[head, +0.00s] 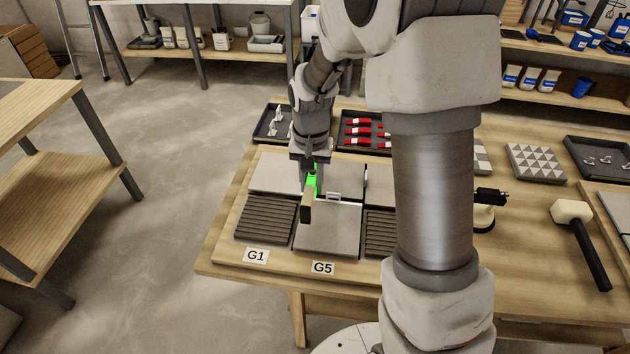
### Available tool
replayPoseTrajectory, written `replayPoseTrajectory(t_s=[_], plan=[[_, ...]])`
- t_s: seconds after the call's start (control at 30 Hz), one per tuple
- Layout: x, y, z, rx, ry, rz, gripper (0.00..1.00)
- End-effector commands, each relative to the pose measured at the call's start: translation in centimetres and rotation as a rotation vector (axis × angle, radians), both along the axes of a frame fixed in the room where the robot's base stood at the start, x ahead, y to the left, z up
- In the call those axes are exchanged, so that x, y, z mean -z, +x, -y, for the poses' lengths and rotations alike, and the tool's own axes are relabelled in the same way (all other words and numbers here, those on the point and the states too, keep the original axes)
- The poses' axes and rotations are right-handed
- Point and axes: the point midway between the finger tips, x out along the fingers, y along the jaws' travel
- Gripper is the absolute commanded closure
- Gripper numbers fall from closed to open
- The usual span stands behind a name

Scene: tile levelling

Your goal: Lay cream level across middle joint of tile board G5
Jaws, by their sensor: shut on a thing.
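My gripper (309,168) points down over tile board G5, shut on a bar-shaped thing. This is likely the cream level (306,207), seen nearly end-on, with a tan end face and a bright green part near the fingers. Board G5 (327,238) has a smooth grey tile at the front and another behind, with a pale joint between them. The level overlaps the left part of that joint in the picture. I cannot tell whether it touches the tiles. A small white piece (333,196) stands at the joint. The label G5 (322,268) lies in front.
Board G1 with a dark ribbed tile (265,220) adjoins on the left; another ribbed tile (379,232) is right. Behind are a clip tray (259,134) and a tray of red wedges (345,144). A mallet (580,235) lies far right. My arm hides the table's middle.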

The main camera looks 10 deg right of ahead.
Motion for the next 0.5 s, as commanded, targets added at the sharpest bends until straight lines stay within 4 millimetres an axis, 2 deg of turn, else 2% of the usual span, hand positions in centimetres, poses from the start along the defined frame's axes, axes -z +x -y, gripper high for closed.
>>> replayPoseTrajectory(t_s=[0.5], plan=[[5.8, 0.0, 0.0, 0.002, 0.000, -0.001, 1.00]])
